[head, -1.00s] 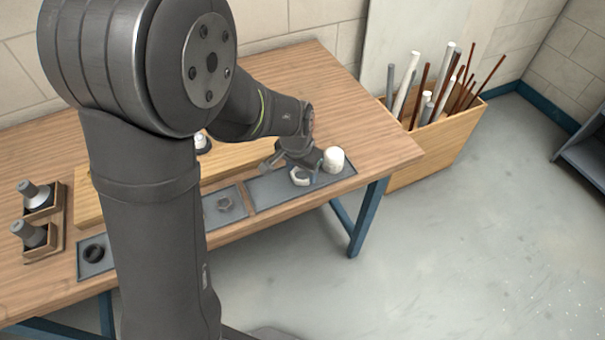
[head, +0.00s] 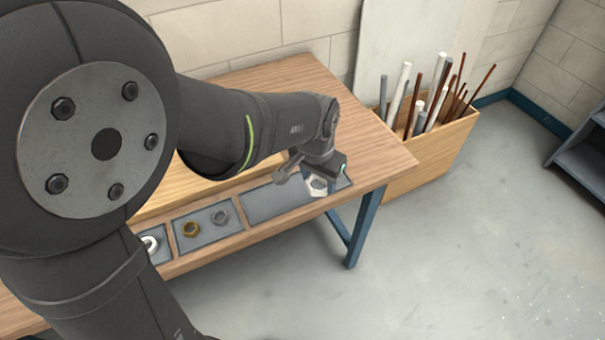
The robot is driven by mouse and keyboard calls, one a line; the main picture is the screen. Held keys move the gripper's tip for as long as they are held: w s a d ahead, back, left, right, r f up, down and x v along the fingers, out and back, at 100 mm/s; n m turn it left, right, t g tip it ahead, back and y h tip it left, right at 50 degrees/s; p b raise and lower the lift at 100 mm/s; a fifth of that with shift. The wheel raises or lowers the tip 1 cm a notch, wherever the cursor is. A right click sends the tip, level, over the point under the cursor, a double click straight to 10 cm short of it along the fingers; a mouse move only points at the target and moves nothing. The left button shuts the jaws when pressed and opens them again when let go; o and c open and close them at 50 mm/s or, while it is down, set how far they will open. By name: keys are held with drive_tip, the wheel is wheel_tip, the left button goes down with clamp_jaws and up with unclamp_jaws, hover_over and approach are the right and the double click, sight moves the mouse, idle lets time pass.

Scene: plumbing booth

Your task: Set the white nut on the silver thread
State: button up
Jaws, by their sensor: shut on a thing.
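My gripper (head: 325,178) is over the right end of the long grey tray at the front of the bench. It is shut on a pale hexagonal piece, which looks like the white nut (head: 317,187). The nut is partly covered by the fingers and sits low, at or just above the tray; I cannot tell whether it touches. The silver thread cannot be made out; my arm covers much of the bench.
The grey tray (head: 262,207) is bare left of my gripper. A wooden crate (head: 432,162) of pipes stands right of the bench.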

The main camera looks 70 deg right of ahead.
drive_tip(key=s+a+r, duration=0.2)
drive_tip(key=s, duration=0.1)
drive_tip(key=w+d+r+n, duration=0.1)
drive_tip(key=w+n, duration=0.3)
drive_tip(key=w, duration=0.8)
drive_tip(key=w+d+r+n+t, duration=0.1)
drive_tip(key=w+n, duration=0.3)
drive_tip(key=w, duration=0.9)
drive_tip(key=w+d+r+n, duration=0.1)
drive_tip(key=w+n, duration=0.3)
drive_tip(key=w, duration=0.8)
drive_tip(key=shift+w+d+t+y, duration=0.15)
drive_tip(key=shift+w+t+y, duration=0.15)
drive_tip(key=shift+w, duration=0.1)
drive_tip(key=shift+w+f, duration=0.15)
drive_tip(key=shift+f, duration=3.35)
drive_tip(key=m, duration=0.5)
drive_tip(key=shift+f+m, duration=0.2)
drive_tip(key=shift+m, duration=0.1)
